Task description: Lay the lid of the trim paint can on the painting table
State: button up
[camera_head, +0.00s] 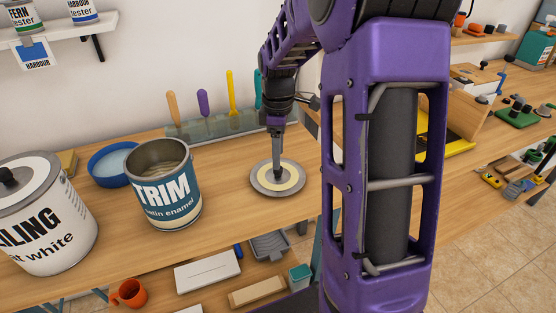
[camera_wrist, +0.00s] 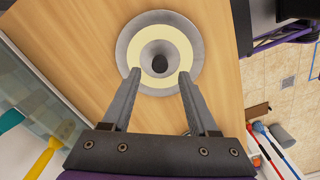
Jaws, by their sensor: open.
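The trim paint can (camera_head: 164,187) stands upright and open on the painting table (camera_head: 222,225), with its inside showing. Its lid, a grey disc with a cream ring (camera_head: 262,188), lies flat on the table to the right of the can. In the wrist view the lid (camera_wrist: 124,50) has a dark knob (camera_wrist: 160,62) at its centre. My gripper (camera_head: 277,172) points down over the lid. In the wrist view my gripper (camera_wrist: 160,75) is open, its two fingers apart on either side of the knob. I cannot tell whether the fingers touch the lid.
A ceiling paint can (camera_head: 45,220) stands at the left. A blue round container (camera_head: 108,164) is behind the trim can. A rack of coloured-handled tools (camera_head: 220,122) stands along the wall. Bare table lies around the lid. A low shelf below holds a tray (camera_head: 270,246).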

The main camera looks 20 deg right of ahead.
notch_tip(320, 180, up, 8)
jog(key=p, duration=0.1)
dwell(0.5)
